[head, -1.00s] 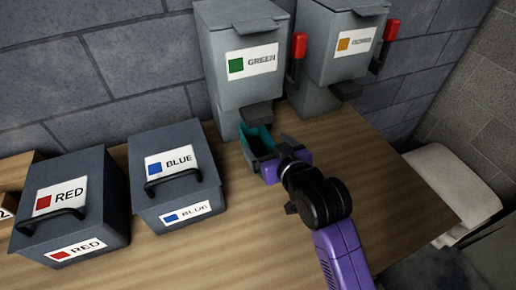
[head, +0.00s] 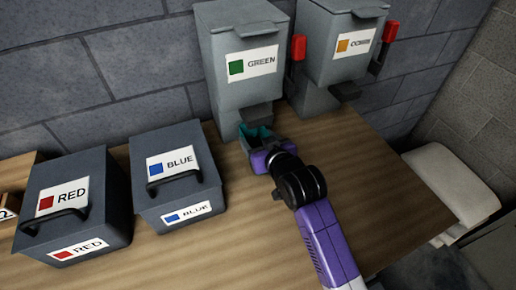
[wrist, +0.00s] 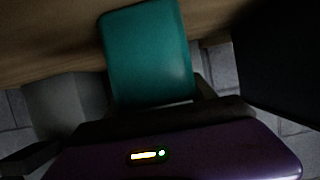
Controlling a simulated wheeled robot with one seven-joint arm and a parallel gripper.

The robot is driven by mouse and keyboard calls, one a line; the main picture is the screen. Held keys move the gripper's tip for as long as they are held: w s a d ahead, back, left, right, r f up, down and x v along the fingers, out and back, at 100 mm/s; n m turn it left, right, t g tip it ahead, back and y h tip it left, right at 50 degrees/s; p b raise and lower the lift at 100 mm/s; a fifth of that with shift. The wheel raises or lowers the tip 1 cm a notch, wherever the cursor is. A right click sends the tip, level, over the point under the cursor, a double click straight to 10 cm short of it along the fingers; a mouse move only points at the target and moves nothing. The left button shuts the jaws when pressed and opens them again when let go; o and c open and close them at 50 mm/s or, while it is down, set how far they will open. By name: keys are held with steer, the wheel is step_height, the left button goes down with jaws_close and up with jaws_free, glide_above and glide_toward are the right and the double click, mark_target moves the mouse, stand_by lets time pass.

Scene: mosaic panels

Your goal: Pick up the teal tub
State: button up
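The teal tub (head: 256,136) stands on the table under the spout of the green-labelled dispenser (head: 245,95). Its open top shows dark inside. My gripper (head: 262,149) is right at the near side of the tub, with its purple body partly covering it. In the wrist view the tub's teal wall (wrist: 148,55) is directly in front of my purple gripper body. My fingers are dark and mostly hidden there, so I cannot tell whether they are open or closed on the tub.
A second grey dispenser with an orange-square label (head: 340,50) stands to the right. Grey lidded boxes marked BLUE (head: 178,190) and RED (head: 75,205) are on the left. Both dispensers have red-handled levers. The front and right of the wooden table (head: 400,190) are clear.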

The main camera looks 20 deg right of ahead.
steer(key=c, duration=0.7)
steer(key=shift+c, duration=0.5)
steer(key=shift+r, duration=0.15)
